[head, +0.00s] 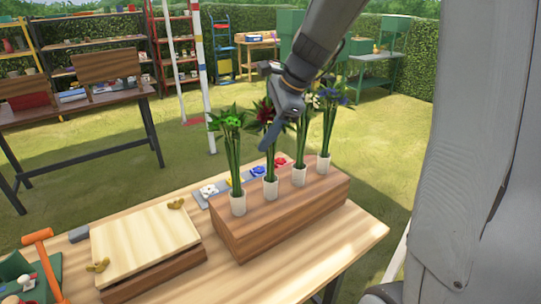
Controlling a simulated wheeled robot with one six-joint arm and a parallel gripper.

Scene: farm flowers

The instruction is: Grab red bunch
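The red bunch (266,108) has dark red flowers on long green stems and stands upright in a white cup (270,190). It is second from the left in a row on a brown wooden block (290,221). My gripper (268,140) reaches down from the top right and overlaps the right side of the red bunch's leaves and stems. I cannot tell whether it touches them. Its fingers are dark and seen nearly side-on, so their opening is unclear. The arm and gripper hide part of the red bunch and some leaves of the bunch to its right.
A green-yellow bunch (232,119) stands close on the left. A white-flowered bunch (312,99) and a blue bunch (335,97) stand close on the right. Behind the block lies a grey strip (222,188) with coloured flower markers. A wooden box (145,245) sits at the left on the table.

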